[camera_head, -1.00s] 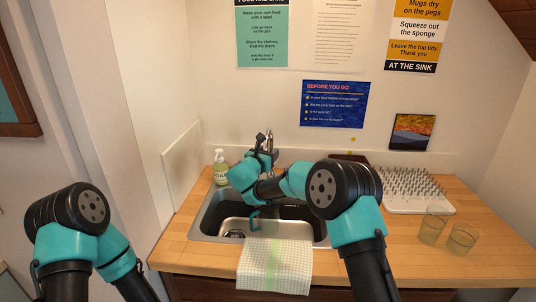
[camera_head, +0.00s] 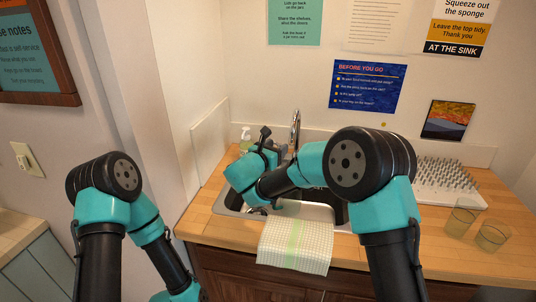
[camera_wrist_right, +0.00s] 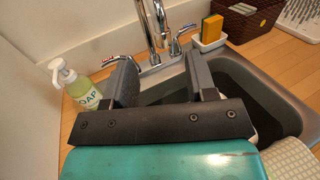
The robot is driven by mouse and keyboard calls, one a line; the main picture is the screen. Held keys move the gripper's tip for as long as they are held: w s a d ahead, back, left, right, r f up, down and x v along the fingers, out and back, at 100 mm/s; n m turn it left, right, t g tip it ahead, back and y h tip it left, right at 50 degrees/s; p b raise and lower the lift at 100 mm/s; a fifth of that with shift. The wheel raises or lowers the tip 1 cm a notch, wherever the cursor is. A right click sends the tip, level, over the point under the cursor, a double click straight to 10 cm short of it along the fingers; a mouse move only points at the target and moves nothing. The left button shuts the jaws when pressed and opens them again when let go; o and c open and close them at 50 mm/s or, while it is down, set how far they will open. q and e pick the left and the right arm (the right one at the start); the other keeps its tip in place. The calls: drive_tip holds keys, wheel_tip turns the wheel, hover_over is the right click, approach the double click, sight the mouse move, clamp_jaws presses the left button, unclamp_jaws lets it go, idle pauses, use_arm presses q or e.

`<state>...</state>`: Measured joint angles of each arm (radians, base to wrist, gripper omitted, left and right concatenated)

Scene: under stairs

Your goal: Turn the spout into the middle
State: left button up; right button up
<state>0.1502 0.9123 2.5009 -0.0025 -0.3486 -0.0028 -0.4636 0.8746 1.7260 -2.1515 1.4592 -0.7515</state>
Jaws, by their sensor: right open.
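The chrome tap spout (camera_head: 296,126) rises behind the sink (camera_head: 228,203) in the head view, with its lower part hidden by my right arm. In the right wrist view the spout (camera_wrist_right: 150,28) stands beyond my right gripper (camera_wrist_right: 160,76), across the space between its two dark fingers. The fingers are open and I see nothing held. A lever with a red mark (camera_wrist_right: 110,60) is near the left fingertip, and another lever (camera_wrist_right: 181,36) is to the right of the spout. In the head view my right gripper (camera_head: 273,142) is close to the tap; contact cannot be told. My left gripper is out of view.
A soap bottle (camera_wrist_right: 76,86) stands left of the sink. A sponge (camera_wrist_right: 212,28) in a white holder and a dark woven box (camera_wrist_right: 245,18) are to the right. A towel (camera_head: 297,246) hangs over the front edge. Two glasses (camera_head: 461,217) stand on the right counter.

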drive_tip(key=shift+v, duration=2.35)
drive_tip(key=shift+a, duration=0.1)
drive_tip(key=c, duration=0.3)
drive_tip(key=shift+w+a+m, duration=0.15)
drive_tip(key=shift+w+m, duration=0.1)
drive_tip(key=shift+m, duration=0.45)
drive_tip(key=shift+c, duration=0.9)
drive_tip(key=w+a+m+h, duration=0.1)
drive_tip(key=m, duration=0.4)
drive_tip(key=w+a+m+g+h, duration=0.1)
drive_tip(key=a+m, duration=0.1)
drive_tip(key=m, duration=0.3)
drive_tip(key=w+a+m+g, duration=0.1)
drive_tip(key=a+m, duration=0.1)
drive_tip(key=m, duration=0.2)
drive_tip(key=shift+w+r+m+h, duration=0.3)
drive_tip(key=shift+w+m+h, duration=0.1)
clamp_jaws()
drive_tip(key=m, duration=0.3)
drive_tip(key=a+m, duration=0.1)
drive_tip(key=shift+w+m+g+h, duration=0.3)
drive_tip(key=shift+g, duration=0.1)
